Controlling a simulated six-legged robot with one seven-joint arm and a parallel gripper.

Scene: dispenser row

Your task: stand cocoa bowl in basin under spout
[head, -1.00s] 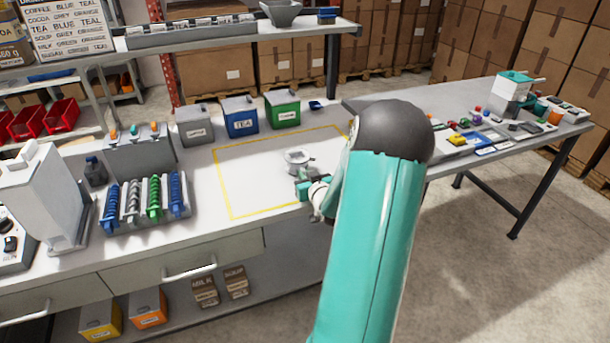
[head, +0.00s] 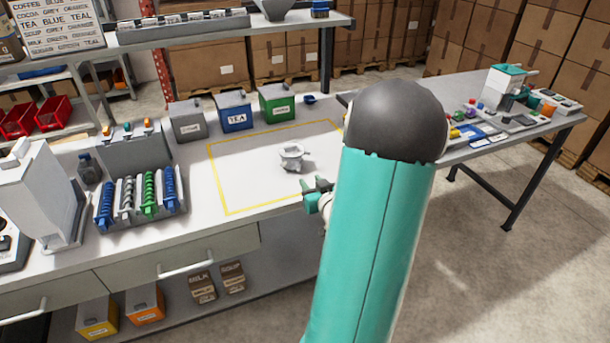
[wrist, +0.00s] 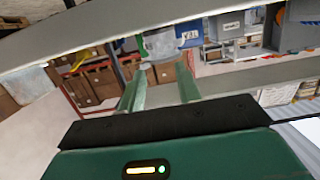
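A small pale grey bowl (head: 292,157) with side lugs stands upright on the white worktop, inside a yellow outline. I take it to be the cocoa bowl, but no label on it is readable. My gripper (head: 317,187) is just right of and nearer than the bowl, with a small gap visible between them. In the wrist view my gripper's two green fingers (wrist: 160,92) are apart with nothing between them. A tall white machine (head: 40,195) stands at the left. I cannot make out a basin or spout for certain.
Grey, blue TEA (head: 235,112) and green (head: 277,102) bins stand behind the outline. A rack of coloured coils (head: 138,195) is left of it. The outlined area is clear around the bowl. A second table (head: 520,130) with small items is at right.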

